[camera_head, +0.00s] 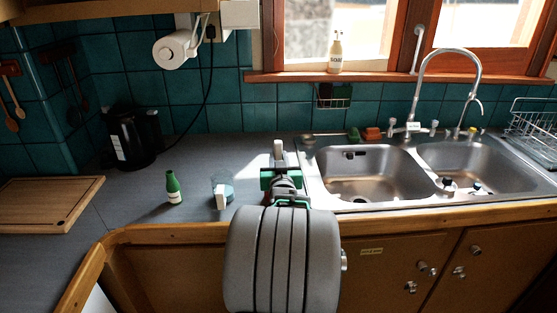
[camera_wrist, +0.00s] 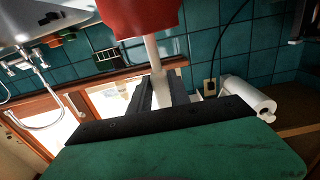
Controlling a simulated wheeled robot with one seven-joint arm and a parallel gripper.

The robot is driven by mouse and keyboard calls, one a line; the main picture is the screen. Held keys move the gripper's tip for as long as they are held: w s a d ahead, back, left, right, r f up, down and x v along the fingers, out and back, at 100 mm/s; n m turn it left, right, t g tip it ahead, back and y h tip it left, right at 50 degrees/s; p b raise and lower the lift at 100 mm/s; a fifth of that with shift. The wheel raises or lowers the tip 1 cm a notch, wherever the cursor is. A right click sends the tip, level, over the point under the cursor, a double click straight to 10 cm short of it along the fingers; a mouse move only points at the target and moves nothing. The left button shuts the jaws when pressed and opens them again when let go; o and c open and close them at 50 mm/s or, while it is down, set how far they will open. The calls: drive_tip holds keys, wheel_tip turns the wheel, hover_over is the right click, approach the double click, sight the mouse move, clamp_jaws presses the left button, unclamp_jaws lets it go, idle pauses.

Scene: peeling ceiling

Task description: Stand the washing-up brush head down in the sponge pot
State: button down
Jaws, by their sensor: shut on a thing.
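My gripper (camera_wrist: 160,88) is shut on the pale handle of the washing-up brush (camera_wrist: 152,52). In the wrist view, which is upside down, a wide red piece (camera_wrist: 138,15) lies at the handle's lower end in the room. It looks like the brush head. In the head view my gripper (camera_head: 280,172) is over the counter, left of the sink. A pale upright part (camera_head: 278,148) shows above it, and my arm hides the space below. A small bluish pot (camera_head: 229,184) with a pale block at its front stands left of my gripper. I cannot tell for sure that it is the sponge pot.
A green bottle (camera_head: 173,188) stands left of the bluish pot. A black kettle (camera_head: 128,140) and a wooden board (camera_head: 50,191) are farther left. The double sink (camera_head: 365,178) with its tall tap (camera_head: 415,90) lies right. Grey counter (camera_head: 190,155) behind the pot is clear.

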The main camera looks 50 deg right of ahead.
drive_tip(key=shift+f, duration=0.15)
drive_tip(key=c, duration=1.2)
unclamp_jaws()
